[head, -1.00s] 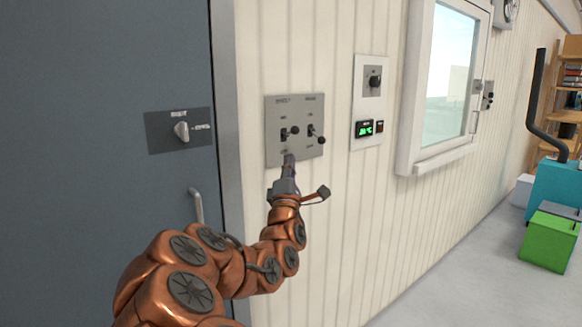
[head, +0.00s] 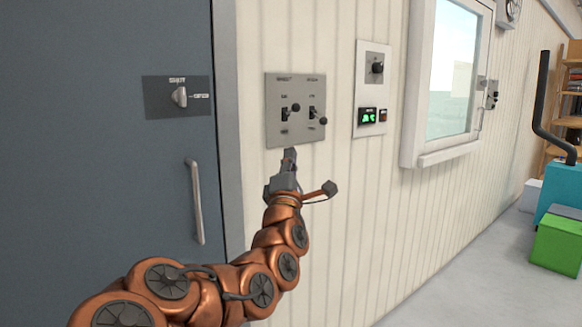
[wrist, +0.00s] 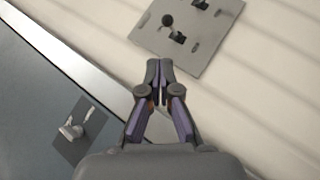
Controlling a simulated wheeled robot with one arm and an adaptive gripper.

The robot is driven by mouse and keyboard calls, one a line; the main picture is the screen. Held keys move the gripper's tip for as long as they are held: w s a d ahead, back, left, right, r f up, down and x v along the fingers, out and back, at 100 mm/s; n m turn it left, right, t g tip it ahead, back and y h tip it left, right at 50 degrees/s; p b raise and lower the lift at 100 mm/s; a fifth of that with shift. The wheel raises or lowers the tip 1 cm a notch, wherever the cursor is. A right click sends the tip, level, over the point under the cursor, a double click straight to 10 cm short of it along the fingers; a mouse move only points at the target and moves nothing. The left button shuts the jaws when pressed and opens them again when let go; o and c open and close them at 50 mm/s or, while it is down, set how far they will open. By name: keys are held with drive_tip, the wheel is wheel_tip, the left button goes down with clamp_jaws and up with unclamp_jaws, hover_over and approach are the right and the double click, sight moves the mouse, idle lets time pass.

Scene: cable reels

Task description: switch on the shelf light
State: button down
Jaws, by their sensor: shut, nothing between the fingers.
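A grey switch plate (head: 295,137) on the white wall carries two black toggle switches. The left toggle's lever (head: 295,107) sits higher than the right toggle's lever (head: 323,121). The labels are too blurred to tell which one is the shelf light. My gripper (head: 290,152) is shut and empty, its fingertips just below the plate's lower edge, under the left toggle. In the wrist view my gripper (wrist: 160,66) points toward the plate (wrist: 205,50), with one lever (wrist: 167,20) beyond the fingertips. I cannot tell whether the fingertips touch the wall.
To the left is a grey door with a turn latch (head: 180,96) and a handle (head: 195,203). Right of the plate are a control panel with a green display (head: 368,116) and a window (head: 455,75). Green (head: 557,243) and teal boxes stand on the floor at right.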

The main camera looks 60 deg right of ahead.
drive_tip(key=shift+r+b+v, duration=0.2)
drive_tip(key=shift+b+v, duration=1)
drive_tip(key=shift+s+a, duration=0.1)
drive_tip(key=shift+s, duration=0.1)
